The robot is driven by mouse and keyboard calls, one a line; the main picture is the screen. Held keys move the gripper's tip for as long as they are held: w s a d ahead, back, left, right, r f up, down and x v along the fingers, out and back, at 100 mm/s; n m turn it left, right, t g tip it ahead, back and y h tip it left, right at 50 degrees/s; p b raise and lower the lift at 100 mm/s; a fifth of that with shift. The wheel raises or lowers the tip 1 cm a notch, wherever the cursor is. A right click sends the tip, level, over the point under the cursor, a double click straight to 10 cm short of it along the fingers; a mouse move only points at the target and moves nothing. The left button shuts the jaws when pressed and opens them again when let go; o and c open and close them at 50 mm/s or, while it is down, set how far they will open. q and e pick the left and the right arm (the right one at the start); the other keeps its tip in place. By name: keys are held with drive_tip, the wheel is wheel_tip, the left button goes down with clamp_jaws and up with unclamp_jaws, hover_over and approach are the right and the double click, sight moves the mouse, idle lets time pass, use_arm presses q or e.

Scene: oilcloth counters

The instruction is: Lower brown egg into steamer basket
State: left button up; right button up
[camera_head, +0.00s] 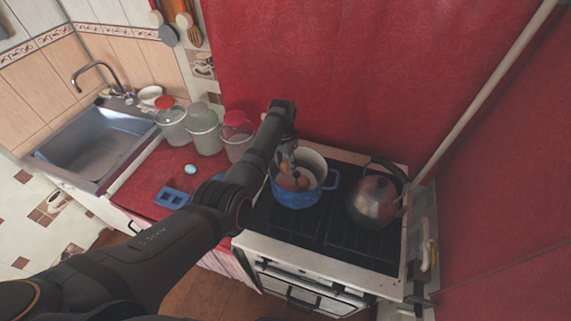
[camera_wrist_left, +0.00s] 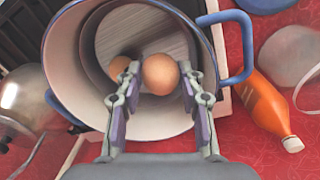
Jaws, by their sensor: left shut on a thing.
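My left gripper (camera_wrist_left: 161,80) is shut on a brown egg (camera_wrist_left: 159,73), one fingertip on each side of it. In the head view the gripper (camera_head: 289,163) reaches down into the mouth of a blue pot (camera_head: 297,196) on the stove. The pot's pale inside shows in the wrist view (camera_wrist_left: 82,60). A ribbed, grey-brown round surface (camera_wrist_left: 165,42) lies inside it, apparently the steamer basket. Another brown egg (camera_wrist_left: 119,68) shows behind the left finger, partly hidden. Whether the held egg touches the basket cannot be told. My right gripper is out of view.
A metal kettle (camera_head: 373,200) stands on the stove (camera_head: 315,235) right of the pot. Jars stand on the red counter (camera_head: 150,195) to the left, with a pale blue egg (camera_head: 190,169) and a blue holder (camera_head: 173,198). An orange bottle (camera_wrist_left: 264,103) shows in the wrist view.

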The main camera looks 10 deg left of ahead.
sight(284, 162)
use_arm(q)
drive_tip(key=shift+f, duration=0.25)
idle(0.4)
drive_tip(key=o, duration=0.8)
drive_tip(key=r, duration=1.2)
drive_tip(key=shift+w+a, duration=0.2)
drive_tip(key=shift+a, duration=0.05)
